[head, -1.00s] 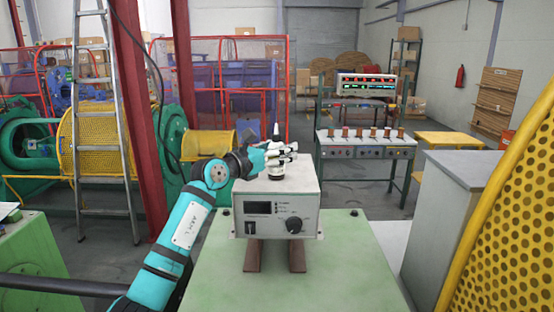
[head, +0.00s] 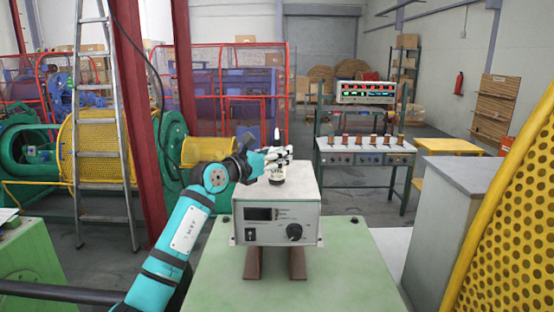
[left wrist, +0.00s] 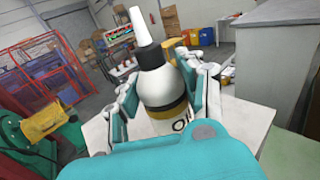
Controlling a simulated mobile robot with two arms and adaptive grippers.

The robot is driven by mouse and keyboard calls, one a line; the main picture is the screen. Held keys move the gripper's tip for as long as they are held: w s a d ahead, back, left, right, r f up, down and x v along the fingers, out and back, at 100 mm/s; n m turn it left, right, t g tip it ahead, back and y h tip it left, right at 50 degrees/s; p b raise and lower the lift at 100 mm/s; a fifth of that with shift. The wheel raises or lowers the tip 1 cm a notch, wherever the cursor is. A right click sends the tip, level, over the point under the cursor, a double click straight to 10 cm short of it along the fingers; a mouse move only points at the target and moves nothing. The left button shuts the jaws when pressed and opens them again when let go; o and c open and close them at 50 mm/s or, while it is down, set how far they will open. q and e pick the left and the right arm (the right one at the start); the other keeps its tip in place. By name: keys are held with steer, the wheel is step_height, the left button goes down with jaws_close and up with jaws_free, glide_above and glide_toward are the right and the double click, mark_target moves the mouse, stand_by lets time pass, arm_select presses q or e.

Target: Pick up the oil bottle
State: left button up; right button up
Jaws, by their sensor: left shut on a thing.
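The oil bottle (left wrist: 160,82) is white, with a black collar, a pale pointed nozzle and a dark and yellow band with lettering. In the head view the bottle (head: 278,175) is upright at the top of a grey control box (head: 277,217); I cannot tell whether its base touches the box. My left gripper (head: 276,155) comes from the left and is shut on the bottle, with fingers on both sides of its body. In the left wrist view the gripper (left wrist: 155,95) hides part of the bottle's lower body. My right gripper is not in view.
The control box stands on brown rails on a green table (head: 330,280). A grey cabinet (head: 460,215) and a yellow perforated guard (head: 515,210) are at the right. A bench with several spools (head: 365,158) stands behind. A ladder (head: 100,140) and red post are at the left.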

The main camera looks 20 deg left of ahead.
arm_select(q)
steer(key=shift+r+b, duration=0.3)
steer(key=shift+r, duration=0.15)
steer(key=shift+s+r+b, duration=0.25)
steer(key=shift+r+b, duration=0.6)
steer(key=shift+r, duration=0.1)
steer(key=s+d+r+b, duration=0.1)
steer(key=s+b, duration=0.2)
steer(key=s, duration=0.4)
steer(key=s+d+b, duration=0.2)
steer(key=s+b, duration=0.1)
steer(key=s, duration=0.5)
steer(key=shift+d+r+b, duration=0.3)
steer(key=shift+r, duration=0.05)
steer(key=shift+s+f, duration=0.1)
steer(key=shift+s, duration=0.05)
